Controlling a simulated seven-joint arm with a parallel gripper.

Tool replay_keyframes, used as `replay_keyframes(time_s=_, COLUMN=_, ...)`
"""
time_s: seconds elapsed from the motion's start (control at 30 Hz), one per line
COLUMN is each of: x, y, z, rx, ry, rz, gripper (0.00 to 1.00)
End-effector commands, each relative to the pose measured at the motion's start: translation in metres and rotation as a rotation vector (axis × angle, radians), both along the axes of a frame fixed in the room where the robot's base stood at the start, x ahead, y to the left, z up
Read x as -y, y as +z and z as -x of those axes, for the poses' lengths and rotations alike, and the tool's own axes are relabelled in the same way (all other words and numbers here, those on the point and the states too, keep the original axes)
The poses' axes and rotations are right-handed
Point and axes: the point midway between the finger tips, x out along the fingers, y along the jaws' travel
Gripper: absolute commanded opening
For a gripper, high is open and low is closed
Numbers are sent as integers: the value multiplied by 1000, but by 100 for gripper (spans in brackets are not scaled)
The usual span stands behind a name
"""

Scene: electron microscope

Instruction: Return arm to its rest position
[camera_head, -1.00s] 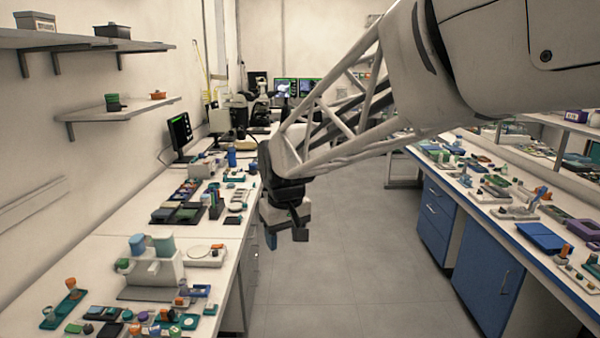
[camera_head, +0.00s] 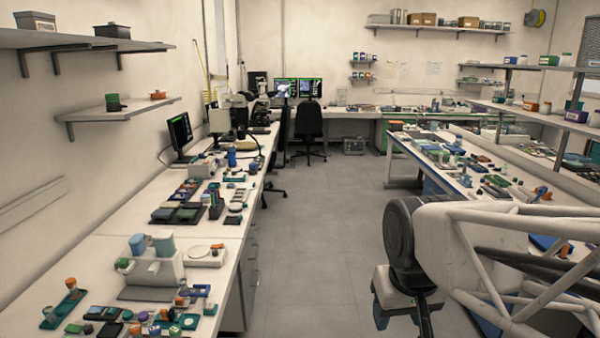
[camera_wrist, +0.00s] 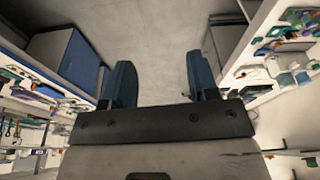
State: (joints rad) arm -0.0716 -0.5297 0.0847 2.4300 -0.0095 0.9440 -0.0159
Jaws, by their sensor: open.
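My gripper (camera_head: 403,312) hangs at the lower right of the head view, pointing down over the aisle floor near the right bench. Its lower end is partly cut off by the frame edge. In the wrist view my gripper (camera_wrist: 158,82) shows two blue-grey fingers spread wide apart. Only bare floor (camera_wrist: 160,50) lies between them, and they hold nothing. My arm enters the head view from the lower right and hides part of the right bench.
The left bench (camera_head: 215,262) carries small trays, containers and a monitor (camera_head: 181,132). The right bench (camera_head: 400,145) is also crowded. A black chair (camera_head: 308,122) stands at the far end. The aisle floor (camera_head: 320,230) between the benches is clear.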

Motion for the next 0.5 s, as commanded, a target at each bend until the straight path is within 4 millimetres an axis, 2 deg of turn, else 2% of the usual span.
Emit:
replay_keyframes(time_s=0.03, x=7, y=-3, z=12, rx=5, ry=-22, rz=-1, gripper=54)
replay_keyframes(time_s=0.2, x=21, y=-14, z=41, rx=15, ry=-78, rz=-5, gripper=54)
replay_keyframes(time_s=0.33, x=26, y=-20, z=54, rx=19, ry=-101, rz=-6, gripper=54)
replay_keyframes(time_s=0.5, x=28, y=-23, z=60, rx=20, ry=-112, rz=-7, gripper=54)
